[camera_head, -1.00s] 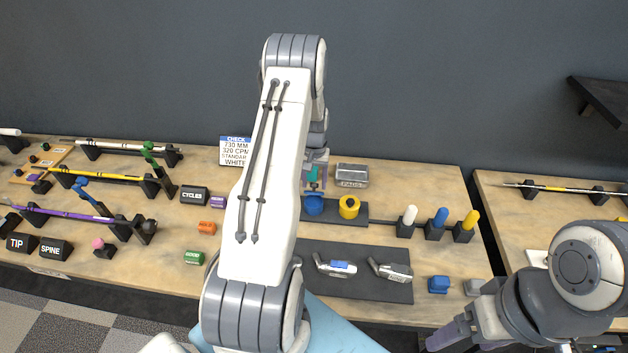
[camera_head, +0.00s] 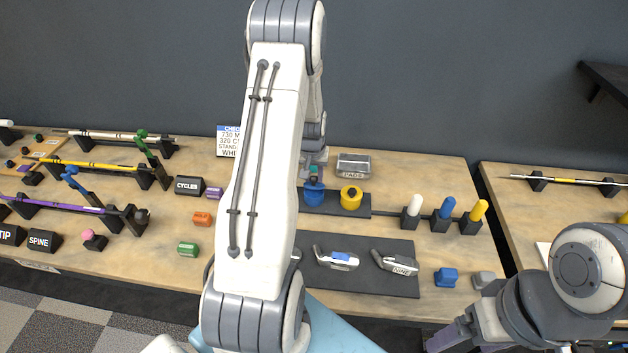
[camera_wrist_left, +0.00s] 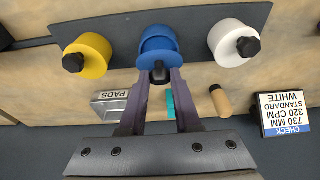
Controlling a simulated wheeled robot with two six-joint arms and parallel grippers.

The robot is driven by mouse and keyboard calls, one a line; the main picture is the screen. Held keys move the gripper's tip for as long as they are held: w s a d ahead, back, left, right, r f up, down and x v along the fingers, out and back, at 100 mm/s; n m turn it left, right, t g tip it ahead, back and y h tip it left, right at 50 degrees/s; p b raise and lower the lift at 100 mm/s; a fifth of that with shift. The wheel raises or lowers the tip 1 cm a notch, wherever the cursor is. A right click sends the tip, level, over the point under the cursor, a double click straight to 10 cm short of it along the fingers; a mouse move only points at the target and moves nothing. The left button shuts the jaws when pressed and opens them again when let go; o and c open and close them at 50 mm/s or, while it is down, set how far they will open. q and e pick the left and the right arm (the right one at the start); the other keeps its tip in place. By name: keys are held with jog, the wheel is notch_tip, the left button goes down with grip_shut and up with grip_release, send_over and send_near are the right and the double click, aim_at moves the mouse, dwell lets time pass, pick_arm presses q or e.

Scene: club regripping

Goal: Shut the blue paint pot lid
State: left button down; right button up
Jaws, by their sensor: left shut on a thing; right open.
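The blue paint pot (camera_head: 314,198) stands on a dark strip at the middle of the bench, and it also shows in the left wrist view (camera_wrist_left: 158,32). Its blue lid (camera_wrist_left: 159,59) has a black knob (camera_wrist_left: 160,74). My left gripper (camera_wrist_left: 160,78) is shut on this knob; in the head view it is just above the pot (camera_head: 313,178). The lid is at the pot's top, but I cannot tell whether it is fully seated. My right gripper (camera_head: 447,338) is open at the bottom edge, away from the pot, partly cut off.
A yellow pot (camera_head: 351,198) stands right of the blue one, and a white pot (camera_wrist_left: 232,42) is on its other side. A teal object (camera_wrist_left: 170,104) and a grey PADS box (camera_head: 353,165) are behind. Club heads (camera_head: 338,259) lie on a dark mat in front.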

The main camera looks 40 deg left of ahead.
pick_arm(q)
jog(key=shift+s+d+f+t+y+b, duration=0.25)
jog(key=shift+s+f+t+y+b, duration=0.4)
jog(key=shift+b, duration=3.55)
jog(key=shift+s+d+f+t+y+b, duration=0.15)
jog(key=shift+f+t+y+b, duration=0.55)
jog(key=shift+b, duration=3.45)
jog(key=shift+s+d+f+t+y+b, duration=0.3)
jog(key=shift+t+b, duration=0.75)
jog(key=shift+b, duration=3.15)
jog(key=shift+s+r+b, duration=0.1)
jog(key=shift+r+b, duration=0.15)
jog(key=shift+b, duration=0.15)
jog(key=shift+r, duration=0.1)
jog(key=c, duration=0.6)
grip_release()
jog(key=p+v, duration=0.2)
jog(key=v, duration=0.8)
jog(key=shift+s+r, duration=0.15)
jog(key=shift+s, duration=0.05)
